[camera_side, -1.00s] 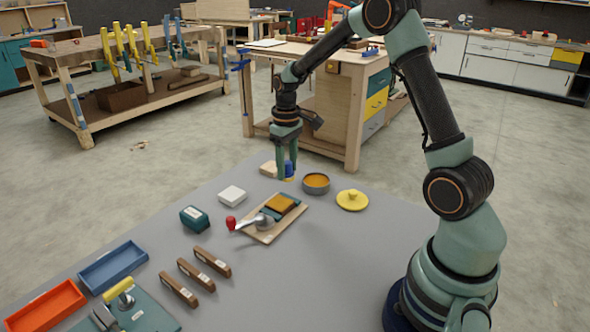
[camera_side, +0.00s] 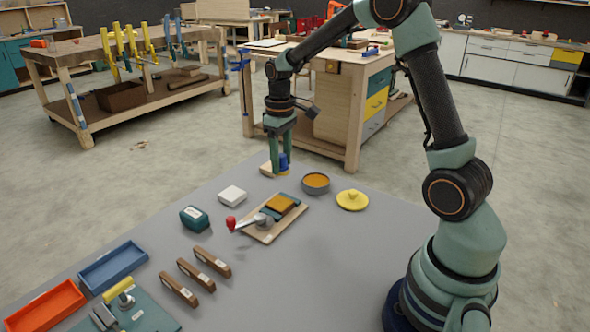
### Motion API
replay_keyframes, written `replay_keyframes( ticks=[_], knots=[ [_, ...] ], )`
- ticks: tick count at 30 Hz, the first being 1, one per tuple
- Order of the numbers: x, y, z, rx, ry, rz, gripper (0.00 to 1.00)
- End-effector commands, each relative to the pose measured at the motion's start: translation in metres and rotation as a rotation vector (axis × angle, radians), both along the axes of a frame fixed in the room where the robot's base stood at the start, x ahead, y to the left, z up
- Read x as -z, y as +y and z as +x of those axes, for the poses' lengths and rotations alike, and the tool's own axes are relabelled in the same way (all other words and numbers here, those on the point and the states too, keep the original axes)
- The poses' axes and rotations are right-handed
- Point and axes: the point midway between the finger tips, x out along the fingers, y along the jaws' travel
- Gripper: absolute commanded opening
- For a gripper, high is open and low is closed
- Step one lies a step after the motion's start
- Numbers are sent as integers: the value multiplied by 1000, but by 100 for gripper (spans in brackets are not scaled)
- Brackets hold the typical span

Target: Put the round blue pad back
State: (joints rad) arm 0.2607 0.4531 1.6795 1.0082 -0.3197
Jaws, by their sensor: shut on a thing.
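My gripper (camera_side: 279,166) points down at the far end of the grey table. It is shut on a small blue piece (camera_side: 284,161), which I take for the round blue pad. The fingers partly hide it, so its full shape cannot be made out. A pale wooden block (camera_side: 265,168) lies beside and partly behind the fingers. Whether the blue piece touches the block or the table cannot be told from this view.
A grey round bowl (camera_side: 316,190) with orange inside and a yellow lid (camera_side: 352,200) stand to the right. A white box (camera_side: 232,195), a teal block (camera_side: 195,218) and a wooden board (camera_side: 262,235) with a red-knobbed lever are nearer. Wooden bars and trays lie front left.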

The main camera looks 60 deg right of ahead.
Motion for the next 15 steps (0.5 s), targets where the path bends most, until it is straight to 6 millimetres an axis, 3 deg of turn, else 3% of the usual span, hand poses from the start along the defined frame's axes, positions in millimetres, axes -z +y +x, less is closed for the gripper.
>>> replay_keyframes(
  ticks=[5, 9, 15],
  knots=[
    [-34, 67, -13, -163, -6, -1, 5],
    [-57, 116, -35, -297, -6, -1, 5],
    [-75, 158, -63, -427, -3, 0, 5]
  ],
)
